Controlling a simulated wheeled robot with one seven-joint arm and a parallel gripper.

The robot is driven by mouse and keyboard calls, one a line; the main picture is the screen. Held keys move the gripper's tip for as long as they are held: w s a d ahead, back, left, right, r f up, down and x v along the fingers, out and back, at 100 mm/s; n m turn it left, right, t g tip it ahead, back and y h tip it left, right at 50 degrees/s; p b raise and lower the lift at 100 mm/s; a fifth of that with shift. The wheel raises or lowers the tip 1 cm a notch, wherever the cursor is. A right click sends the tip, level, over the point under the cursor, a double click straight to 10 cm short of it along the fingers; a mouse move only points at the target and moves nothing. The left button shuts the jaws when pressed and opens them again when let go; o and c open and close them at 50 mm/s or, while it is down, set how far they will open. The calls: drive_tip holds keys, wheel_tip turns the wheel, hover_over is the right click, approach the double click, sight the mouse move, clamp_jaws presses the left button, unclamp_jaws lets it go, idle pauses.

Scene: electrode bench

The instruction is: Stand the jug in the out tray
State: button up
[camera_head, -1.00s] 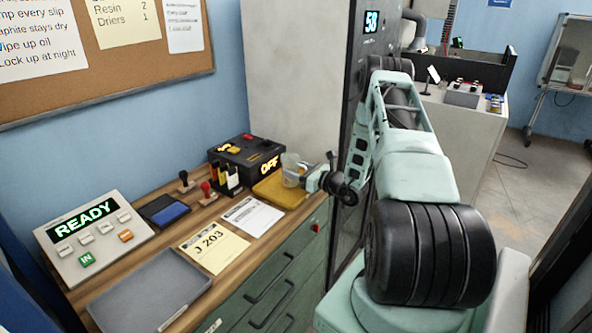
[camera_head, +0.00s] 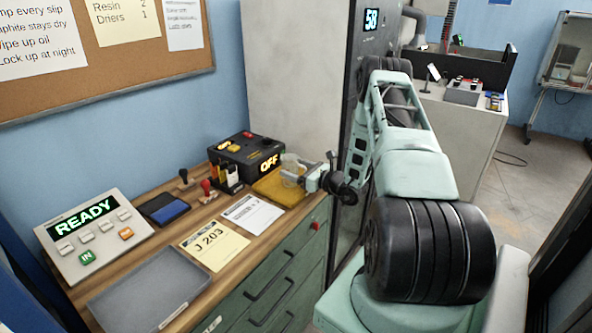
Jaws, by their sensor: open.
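A black box reading OFF (camera_head: 246,155) stands behind the mat. A tall cabinet (camera_head: 293,80) stands behind.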

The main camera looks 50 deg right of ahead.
drive_tip(key=s+b, duration=0.4)
drive_tip(key=s, duration=0.8)
drive_tip(key=shift+d, duration=0.45)
drive_tip(key=shift+w, duration=0.1)
